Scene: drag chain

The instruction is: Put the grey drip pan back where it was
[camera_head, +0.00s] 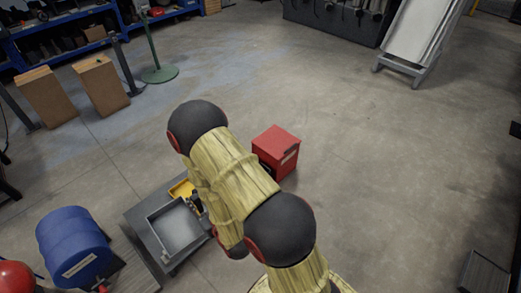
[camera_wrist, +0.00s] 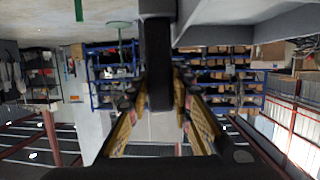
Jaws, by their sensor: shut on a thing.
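The grey drip pan (camera_head: 178,228) is a shallow square tray, seen from above in the head view at the lower left. It appears level and empty, over a darker grey low stand (camera_head: 140,216). I cannot tell whether it touches the stand. My gripper (camera_head: 198,205) is at the pan's right side, partly hidden by my arm, and is shut on the pan. In the wrist view, the fingers of my gripper (camera_wrist: 161,98) stand on both sides of a dark bar (camera_wrist: 158,60), which looks like the pan's handle.
A yellow item (camera_head: 182,188) is just behind the pan. A red box (camera_head: 276,150) stands to the right beyond my arm. A blue drum (camera_head: 73,246) is at the lower left beside the stand. The floor at the right is largely free.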

